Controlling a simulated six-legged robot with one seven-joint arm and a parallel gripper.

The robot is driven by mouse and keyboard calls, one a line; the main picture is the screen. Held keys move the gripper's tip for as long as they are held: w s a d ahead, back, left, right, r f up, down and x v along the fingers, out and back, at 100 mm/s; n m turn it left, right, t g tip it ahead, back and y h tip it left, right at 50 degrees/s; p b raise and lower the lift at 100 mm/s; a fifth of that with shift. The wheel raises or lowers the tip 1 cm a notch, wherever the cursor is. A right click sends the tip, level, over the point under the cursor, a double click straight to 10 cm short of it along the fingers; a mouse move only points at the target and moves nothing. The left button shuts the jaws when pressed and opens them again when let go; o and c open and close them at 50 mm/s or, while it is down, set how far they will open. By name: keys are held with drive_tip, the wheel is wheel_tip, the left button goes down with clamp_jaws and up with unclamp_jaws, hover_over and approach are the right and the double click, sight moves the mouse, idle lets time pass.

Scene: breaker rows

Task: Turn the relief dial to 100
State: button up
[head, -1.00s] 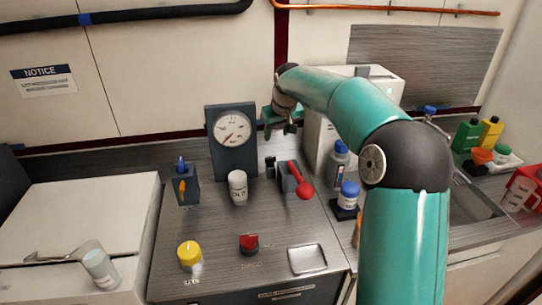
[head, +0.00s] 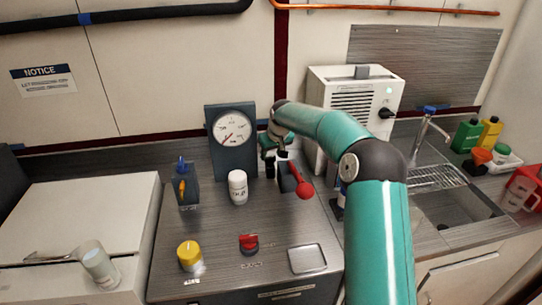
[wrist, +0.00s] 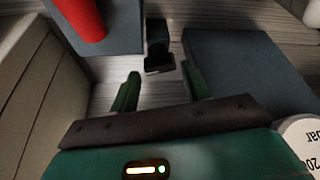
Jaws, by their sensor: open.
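A small black post-like part (head: 270,168), which may be the relief dial, stands on the counter between the gauge panel and the red-handled box. In the wrist view its black top (wrist: 158,50) lies just beyond my open fingers, roughly centred between them. My gripper (wrist: 161,86) is open and empty. In the head view my gripper (head: 277,155) hangs over this part and partly hides it. I cannot read a setting on the black part.
The red lever (head: 302,186) on its dark box is close on one side and the gauge panel (head: 235,165) on the other. A white bottle (head: 238,187), a yellow knob (head: 190,255), a red knob (head: 249,244) and a metal tray (head: 307,258) stand nearer the front.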

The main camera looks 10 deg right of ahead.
drive_tip(key=shift+x, duration=0.9)
drive_tip(key=c, duration=0.7)
